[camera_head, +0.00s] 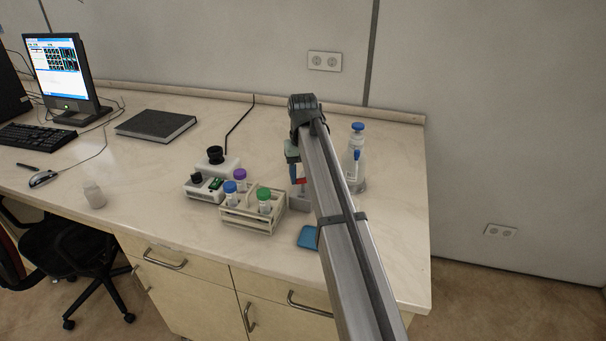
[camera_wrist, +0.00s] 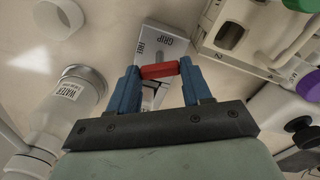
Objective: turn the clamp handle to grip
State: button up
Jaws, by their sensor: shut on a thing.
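The clamp is a light grey block (camera_wrist: 172,42) with the printed words GRIP and FREE on its face. Its red handle (camera_wrist: 159,70) lies between the blue fingers of my gripper (camera_wrist: 160,74), which touch its two ends; my gripper is shut on it. In the wrist view the handle lies nearly level across the block, near the FREE lettering. In the head view, a bit of red handle (camera_head: 300,181) shows beside my arm, above the clamp block (camera_head: 299,202). My arm hides much of the clamp there.
A clear wash bottle with a blue cap (camera_head: 357,128) stands right of my arm; the wrist view shows a labelled WATER bottle (camera_wrist: 72,98). A tube rack (camera_head: 250,217) with capped tubes stands left of the clamp. A blue pad (camera_head: 307,237) lies in front. A white device (camera_head: 205,187) stands further left.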

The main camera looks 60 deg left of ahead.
aim_at(303, 178)
jog(key=n, duration=0.6)
jog(key=shift+n, duration=0.3)
jog(key=n, duration=0.5)
jog(key=shift+n, duration=0.4)
jog(key=o, duration=1.1)
jog(key=shift+c, duration=0.2)
notch_tip(303, 178, up, 14)
